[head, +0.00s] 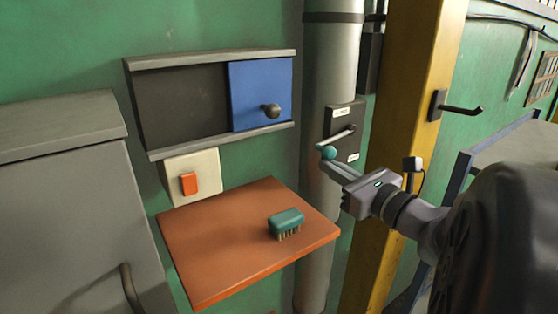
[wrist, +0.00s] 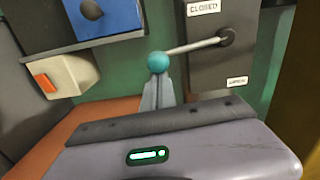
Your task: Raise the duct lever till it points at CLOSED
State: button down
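The duct lever (head: 341,136) is a pale rod with a teal ball knob (head: 327,153) on a dark plate (head: 347,116). In the wrist view the lever (wrist: 195,46) runs from its pivot at right to the knob (wrist: 158,62), leftward and slightly down. The CLOSED label (wrist: 203,7) is above the rod; it does not point at it. A lower label (wrist: 237,82) is too small to read surely. My gripper (wrist: 158,84) has its fingers together, tips just below the knob, seemingly touching it. The knob looks whole, not between the fingers.
An orange shelf (head: 215,235) with a teal brush (head: 287,222) lies left below my gripper. A blue sliding panel (head: 260,92) and an orange switch (head: 189,183) are on the wall. A yellow post (head: 415,70) stands close right of the lever plate.

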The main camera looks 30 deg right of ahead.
jog(key=shift+a+r+p, duration=0.25)
jog(key=shift+r+p, duration=0.1)
jog(key=shift+r, duration=0.55)
jog(key=shift+d+r, duration=0.1)
jog(key=shift+r, duration=0.15)
